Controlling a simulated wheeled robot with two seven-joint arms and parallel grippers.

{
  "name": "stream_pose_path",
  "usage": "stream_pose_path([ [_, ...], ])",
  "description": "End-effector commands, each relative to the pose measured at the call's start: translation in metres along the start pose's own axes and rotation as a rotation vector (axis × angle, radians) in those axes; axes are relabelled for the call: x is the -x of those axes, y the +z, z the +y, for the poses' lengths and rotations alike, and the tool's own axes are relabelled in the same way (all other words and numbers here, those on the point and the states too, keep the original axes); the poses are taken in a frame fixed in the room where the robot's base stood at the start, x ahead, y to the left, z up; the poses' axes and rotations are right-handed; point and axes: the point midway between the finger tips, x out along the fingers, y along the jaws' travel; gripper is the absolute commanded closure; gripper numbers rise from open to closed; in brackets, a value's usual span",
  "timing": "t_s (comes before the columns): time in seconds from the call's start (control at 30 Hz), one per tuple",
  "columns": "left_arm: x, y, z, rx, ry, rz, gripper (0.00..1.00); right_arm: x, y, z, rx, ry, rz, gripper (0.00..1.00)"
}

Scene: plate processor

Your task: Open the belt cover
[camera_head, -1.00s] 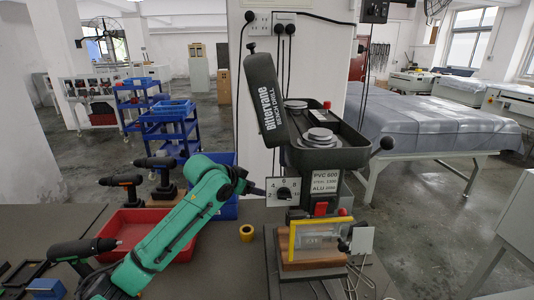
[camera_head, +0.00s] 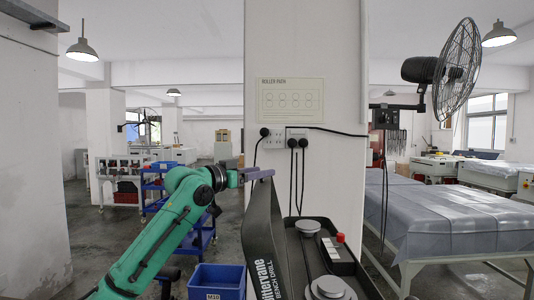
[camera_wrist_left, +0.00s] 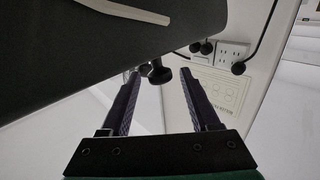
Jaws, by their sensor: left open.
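The belt cover (camera_head: 266,245) of the bench drill is a long black lid with white lettering. It stands raised on the left side of the drill head, leaning slightly left, its lower end cut off by the frame. The pulleys (camera_head: 328,287) in the black housing (camera_head: 355,268) are exposed. My left gripper (camera_head: 262,174) is open at the cover's top end. In the left wrist view, the cover (camera_wrist_left: 120,35) fills the upper left, and a black knob (camera_wrist_left: 157,72) shows between the tips of the open fingers (camera_wrist_left: 160,85). Contact cannot be told. My right gripper is out of view.
A white pillar (camera_head: 300,40) with sockets, plugs and hanging cables stands close behind the drill. A blue bin (camera_head: 216,281) is below left. A fan (camera_head: 455,70) is at the upper right. A grey covered table (camera_head: 450,215) stands to the right.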

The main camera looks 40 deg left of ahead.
Motion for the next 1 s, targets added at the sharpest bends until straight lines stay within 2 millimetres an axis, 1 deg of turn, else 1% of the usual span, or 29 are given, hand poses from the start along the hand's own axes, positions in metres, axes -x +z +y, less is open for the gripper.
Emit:
stream_pose_path([
  [0.03,-0.011,-0.009,0.001,0.004,0.003,-0.001,0.37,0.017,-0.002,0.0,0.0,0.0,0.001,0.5],
  [0.1,-0.022,-0.006,0.0,0.003,0.002,0.0,0.37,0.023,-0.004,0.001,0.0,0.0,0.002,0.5],
  [0.23,-0.031,-0.001,0.0,0.0,0.0,0.0,0.37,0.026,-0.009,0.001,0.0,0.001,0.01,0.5],
  [0.43,-0.032,0.002,0.0,-0.001,-0.001,-0.001,0.37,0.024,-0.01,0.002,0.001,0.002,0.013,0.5],
  [0.47,-0.032,0.002,0.0,-0.001,-0.001,-0.001,0.41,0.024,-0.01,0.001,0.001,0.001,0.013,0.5],
  [0.5,-0.032,0.002,0.0,-0.001,-0.001,-0.001,0.57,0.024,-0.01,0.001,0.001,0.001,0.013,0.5],
  [0.57,-0.032,0.002,0.0,-0.001,-0.001,-0.001,0.8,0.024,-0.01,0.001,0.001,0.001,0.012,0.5],
  [0.6,-0.032,0.002,0.0,-0.001,-0.001,-0.001,0.95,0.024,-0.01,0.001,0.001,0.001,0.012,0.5],
  [0.63,-0.032,0.002,0.0,-0.001,-0.001,-0.001,1.0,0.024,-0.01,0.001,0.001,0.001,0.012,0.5],
  [1.0,-0.032,0.002,0.0,-0.001,0.0,-0.001,1.0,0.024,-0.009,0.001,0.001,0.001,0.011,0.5],
])
